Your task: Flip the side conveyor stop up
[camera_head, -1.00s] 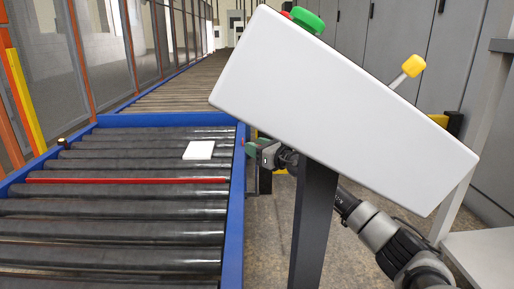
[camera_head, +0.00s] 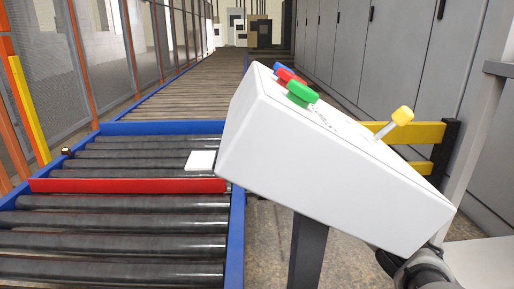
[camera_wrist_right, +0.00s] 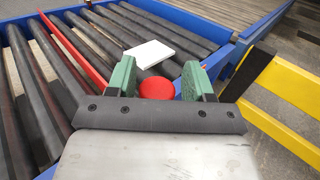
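The conveyor stop is a red bar (camera_head: 128,186) lying across the rollers in the head view, its broad red face standing above them. It also shows as a long red strip (camera_wrist_right: 66,48) at the left of the right wrist view. My right gripper (camera_wrist_right: 158,82) has two green fingers standing apart. A round red button (camera_wrist_right: 157,88) at the conveyor's side shows between them, with a gap visible around it. In the head view the white control box hides my right gripper and the button. My left gripper is in neither current view.
A white board (camera_head: 201,160) lies on the rollers just beyond the stop. A white control box (camera_head: 325,165) with coloured buttons and a yellow-topped lever fills the right middle. A blue frame (camera_head: 236,215) edges the conveyor. A yellow and black barrier (camera_wrist_right: 285,90) stands to the right.

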